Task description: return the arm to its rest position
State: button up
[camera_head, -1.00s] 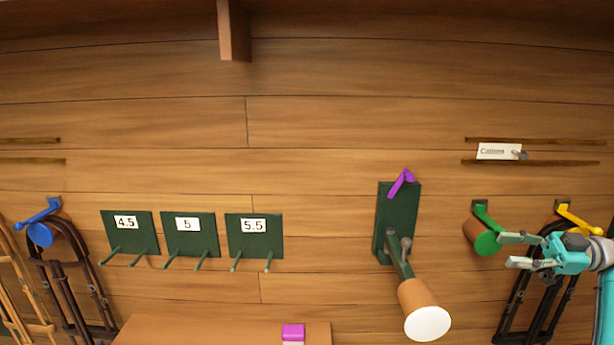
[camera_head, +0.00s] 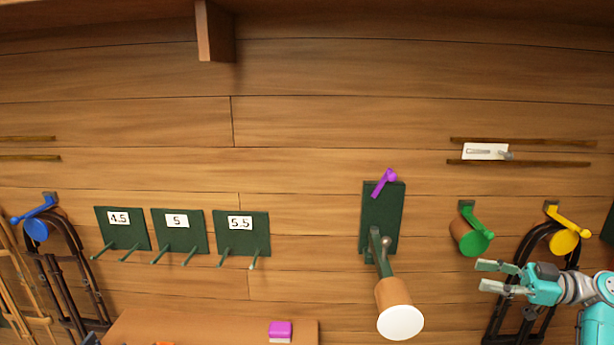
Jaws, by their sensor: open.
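My gripper (camera_head: 488,277) is at the lower right of the head view. Its two pale fingers point left and stand apart, with nothing between them. My teal arm (camera_head: 596,322) comes in from the right edge. The gripper is below the green hook (camera_head: 473,236) and appears in front of the dark bridle (camera_head: 508,300) on the wall. I cannot tell how far it is from the bridle.
A saddle rack (camera_head: 379,215) with a white-ended round bar (camera_head: 400,321) stands left of my gripper. A yellow hook (camera_head: 563,238) is above my arm. Plates marked 4.5, 5 and 5.5 (camera_head: 240,235) hang further left. A brown surface (camera_head: 210,327) with a pink block (camera_head: 280,329) is below.

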jog(key=a+f+m+t+h, duration=0.2)
jog(key=a+f+m, duration=0.35)
jog(key=f, duration=0.55)
jog(key=a+f+m+t+h, duration=0.2)
jog(key=a+f+m+h, duration=0.3)
jog(key=f, duration=0.7)
jog(key=s+a+f+m+t+h, duration=0.1)
jog(key=s+a+f+m+h, duration=0.15)
jog(key=s+a+f, duration=0.4)
jog(key=s+a+f+m+h, duration=0.2)
jog(key=s+a+f+m, duration=0.1)
jog(key=s+f, duration=0.55)
jog(key=s+a+f+m+h, duration=0.2)
jog(key=s+h, duration=0.3)
jog(key=s, duration=1.3)
jog(key=s+r+n+t, duration=0.2)
jog(key=s+r+t, duration=0.1)
jog(key=s+r, duration=1.2)
notch_tip(320, 180, up, 3)
jog(key=shift+s+a+f, duration=0.1)
jog(key=shift+s+a, duration=0.25)
jog(key=shift+a, duration=0.1)
